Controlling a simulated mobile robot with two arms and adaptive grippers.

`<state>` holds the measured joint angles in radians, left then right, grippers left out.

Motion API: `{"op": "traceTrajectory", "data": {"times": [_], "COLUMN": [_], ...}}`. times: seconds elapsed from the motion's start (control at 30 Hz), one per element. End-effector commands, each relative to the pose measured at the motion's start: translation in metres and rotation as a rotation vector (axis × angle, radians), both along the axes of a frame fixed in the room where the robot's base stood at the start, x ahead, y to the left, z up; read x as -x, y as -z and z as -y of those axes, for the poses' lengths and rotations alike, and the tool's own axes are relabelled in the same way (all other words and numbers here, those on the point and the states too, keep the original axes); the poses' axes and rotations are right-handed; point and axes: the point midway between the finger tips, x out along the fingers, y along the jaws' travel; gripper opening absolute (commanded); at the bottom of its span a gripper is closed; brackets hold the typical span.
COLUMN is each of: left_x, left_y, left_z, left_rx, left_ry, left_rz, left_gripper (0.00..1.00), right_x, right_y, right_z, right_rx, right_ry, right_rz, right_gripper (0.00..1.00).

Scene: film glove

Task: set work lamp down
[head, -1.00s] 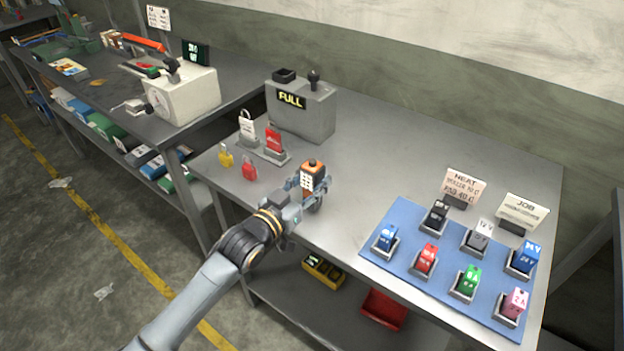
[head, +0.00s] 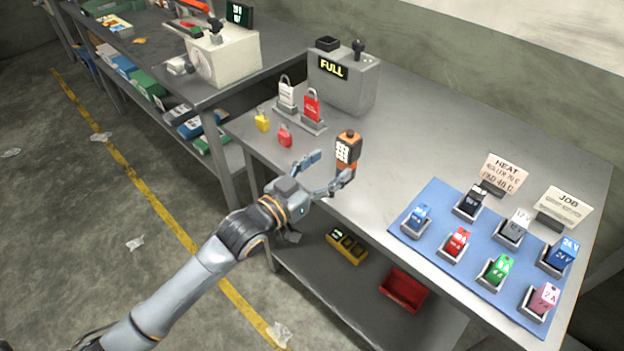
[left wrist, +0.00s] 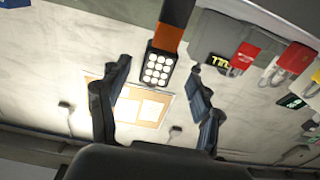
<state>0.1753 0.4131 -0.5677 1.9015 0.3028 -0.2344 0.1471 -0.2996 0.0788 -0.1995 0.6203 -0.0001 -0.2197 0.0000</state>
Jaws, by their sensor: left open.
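The work lamp (head: 347,150) is orange and black with a lit panel of white round lights. It stands upright on the grey bench (head: 390,130), near its front edge. In the left wrist view the lamp (left wrist: 160,68) shows beyond and between the spread fingers. My left gripper (head: 329,173) is open, just to the left and front of the lamp, with one finger close to the lamp's lower part. I cannot tell whether that finger touches it. My right gripper is not in view.
A grey box marked FULL (head: 343,82), tagged padlocks on a stand (head: 300,118), a yellow padlock (head: 262,121) and a red padlock (head: 285,136) are behind left. A blue mat (head: 425,245) with several blocks in holders lies right. The bench middle is clear.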

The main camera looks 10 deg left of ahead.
Motion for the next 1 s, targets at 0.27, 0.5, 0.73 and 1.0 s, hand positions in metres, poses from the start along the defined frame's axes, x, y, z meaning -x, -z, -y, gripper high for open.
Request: {"op": "traceTrajectory", "data": {"times": [0.27, 0.5, 0.73, 1.0], "left_x": [0.036, 0.041, 0.033, 0.027], "left_y": [0.001, 0.000, 0.025, 0.219], "left_z": [-0.026, -0.030, -0.039, -0.109], "left_rx": [0.000, 0.000, -0.020, -0.181], "left_ry": [0.000, 0.000, -0.033, -0.238], "left_rz": [-0.001, 0.000, -0.040, -0.339], "left_gripper": [0.65, 0.65, 0.65, 0.65], "right_x": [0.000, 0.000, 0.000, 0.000], "right_y": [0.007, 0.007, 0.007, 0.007], "right_z": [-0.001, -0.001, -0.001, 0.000], "right_rx": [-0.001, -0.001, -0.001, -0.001], "right_ry": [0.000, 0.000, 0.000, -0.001], "right_rz": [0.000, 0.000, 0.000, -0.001], "right_gripper": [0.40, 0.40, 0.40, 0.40]}}
